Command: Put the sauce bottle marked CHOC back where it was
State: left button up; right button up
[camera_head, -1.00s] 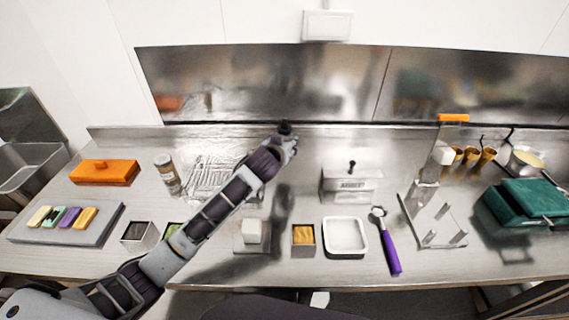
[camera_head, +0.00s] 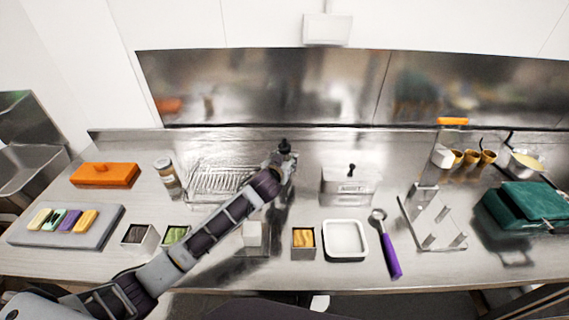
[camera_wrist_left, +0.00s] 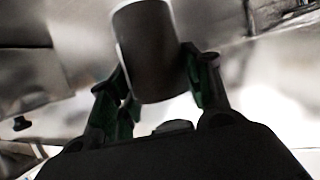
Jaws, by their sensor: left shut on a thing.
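My left gripper (camera_head: 282,164) is near the back middle of the steel counter, left of the metal box with a black knob. It is shut on a dark bottle (camera_head: 284,147), whose dark top shows above the fingers in the head view. In the left wrist view the dark, cylindrical bottle (camera_wrist_left: 149,50) stands between the two green-lined fingers (camera_wrist_left: 160,85). No CHOC marking is readable. The bottle's lower part is hidden behind the gripper in the head view, so I cannot tell whether it touches the counter. My right gripper is not in view.
A wire rack (camera_head: 222,178) lies left of the gripper and a lidded metal box (camera_head: 348,187) stands to its right. A jar (camera_head: 166,178) stands further left. Small tubs, a white tray (camera_head: 345,254) and a purple-handled scoop (camera_head: 390,256) lie along the front.

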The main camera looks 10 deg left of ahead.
pick_arm(q)
jog(key=shift+f, duration=0.55)
jog(key=shift+f, duration=0.15)
jog(key=o, duration=1)
jog(key=shift+b+v, duration=0.45)
jog(key=shift+v, duration=5.6)
